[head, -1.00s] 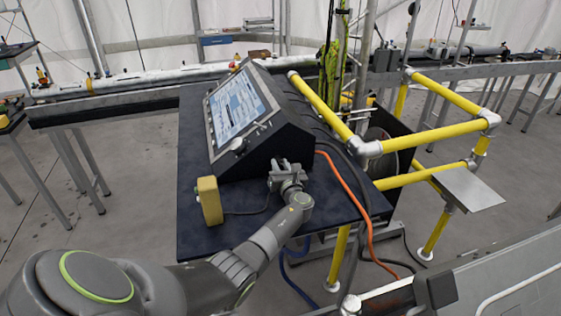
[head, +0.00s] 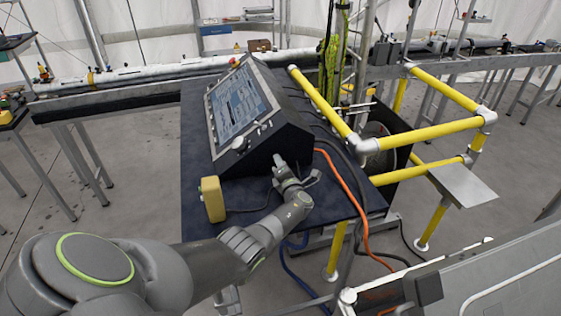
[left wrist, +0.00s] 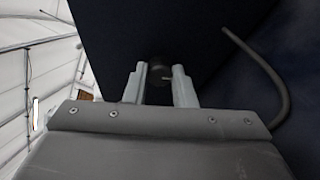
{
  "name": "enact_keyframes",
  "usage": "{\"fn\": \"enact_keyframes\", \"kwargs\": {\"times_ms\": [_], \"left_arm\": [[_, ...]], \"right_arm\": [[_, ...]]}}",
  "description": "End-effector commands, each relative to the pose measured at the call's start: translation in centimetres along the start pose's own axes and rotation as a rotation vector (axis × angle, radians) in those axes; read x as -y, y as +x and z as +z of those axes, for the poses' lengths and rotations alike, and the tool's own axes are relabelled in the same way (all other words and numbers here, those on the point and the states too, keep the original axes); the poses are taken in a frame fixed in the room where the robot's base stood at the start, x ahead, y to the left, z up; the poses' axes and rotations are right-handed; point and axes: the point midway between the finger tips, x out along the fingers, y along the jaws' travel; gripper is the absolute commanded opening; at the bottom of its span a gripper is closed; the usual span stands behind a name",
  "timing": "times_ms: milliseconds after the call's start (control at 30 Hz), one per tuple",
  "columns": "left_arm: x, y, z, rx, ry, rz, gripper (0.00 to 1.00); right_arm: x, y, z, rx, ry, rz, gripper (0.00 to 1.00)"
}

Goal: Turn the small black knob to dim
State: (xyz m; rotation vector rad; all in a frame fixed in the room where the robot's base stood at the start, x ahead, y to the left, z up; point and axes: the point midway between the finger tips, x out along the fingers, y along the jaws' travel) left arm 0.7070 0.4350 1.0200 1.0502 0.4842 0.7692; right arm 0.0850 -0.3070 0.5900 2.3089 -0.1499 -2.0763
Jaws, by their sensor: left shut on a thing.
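The dark console (head: 262,115) with a tilted screen (head: 238,107) stands on the dark table. My left gripper (head: 281,172) is at the console's near side face, low down. In the left wrist view, the small black knob (left wrist: 158,92) sits between the two pale fingers of my left gripper (left wrist: 159,74), against the dark panel. The gripper is shut on the knob. In the head view the gripper hides the knob, and its pointer or marking is too dark to read. My right gripper is not in view.
A yellow box (head: 212,199) stands on the table (head: 200,229) left of my gripper. An orange cable (head: 345,188) and black cables hang at the table's right. Yellow rails (head: 432,133) stand further right. A dark cable (left wrist: 262,65) curves beside my gripper.

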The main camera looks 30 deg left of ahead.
Motion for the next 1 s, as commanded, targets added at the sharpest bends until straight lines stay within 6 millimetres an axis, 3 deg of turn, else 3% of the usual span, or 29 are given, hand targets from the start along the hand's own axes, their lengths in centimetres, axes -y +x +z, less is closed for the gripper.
{"fn": "enact_keyframes", "kwargs": {"times_ms": [500, 1000], "left_arm": [[0.1, -0.1, -0.1, 0.000, 0.375, -0.004, 0.01], [0.2, -0.1, -0.1, 0.000, 0.465, -0.004, 0.01]], "right_arm": [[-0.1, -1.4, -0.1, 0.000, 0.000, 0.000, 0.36], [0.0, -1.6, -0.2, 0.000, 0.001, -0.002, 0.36]]}}
